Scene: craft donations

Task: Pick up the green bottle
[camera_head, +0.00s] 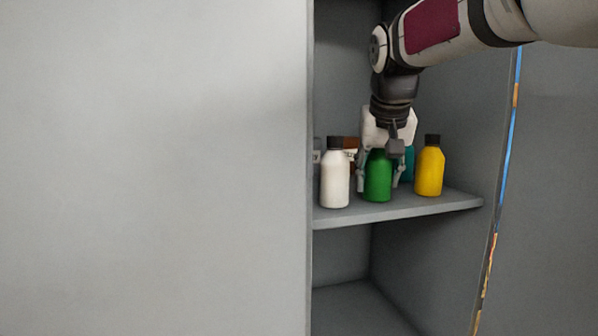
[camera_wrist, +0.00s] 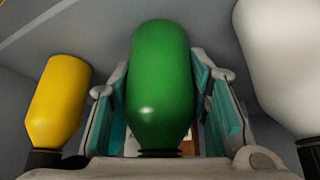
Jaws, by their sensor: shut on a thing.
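The green bottle (camera_head: 378,178) stands upright near the front edge of the shelf, between a white bottle and a yellow bottle. My gripper (camera_head: 379,180) reaches down over it from above, with one finger on each side, shut on it. The gripper hides the bottle's top. In the wrist view the green bottle (camera_wrist: 160,80) fills the middle, between the teal-padded fingers (camera_wrist: 165,105). I cannot tell whether its base is lifted off the shelf.
The white bottle (camera_head: 335,180) is close on the left, the yellow bottle (camera_head: 430,170) on the right. A teal item (camera_head: 408,164) and a brown-topped one (camera_head: 350,143) stand behind. The shelf board (camera_head: 400,208) has cabinet walls at both sides. The compartment below looks empty.

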